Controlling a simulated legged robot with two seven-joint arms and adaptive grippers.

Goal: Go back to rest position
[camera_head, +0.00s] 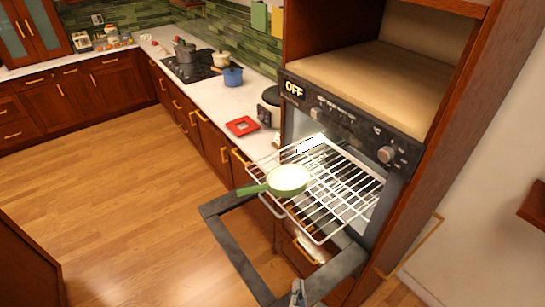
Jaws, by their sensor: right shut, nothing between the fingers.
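My right gripper (298,293) shows at the bottom edge of the head view, small and partly cut off. It is shut and empty, in front of the lower corner of the open oven door (236,255); I cannot tell whether it touches it. My left gripper is out of view. A green pan (288,179) with a pale inside lies on the wire rack (345,190), its handle pointing left. The rack is pulled partly out of the oven.
The oven control panel (345,120) reads OFF. A red square trivet (242,126) and a blue pot (233,76) sit on the counter at left. More pots stand on the black cooktop (190,69). The wooden floor (110,180) at left is clear.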

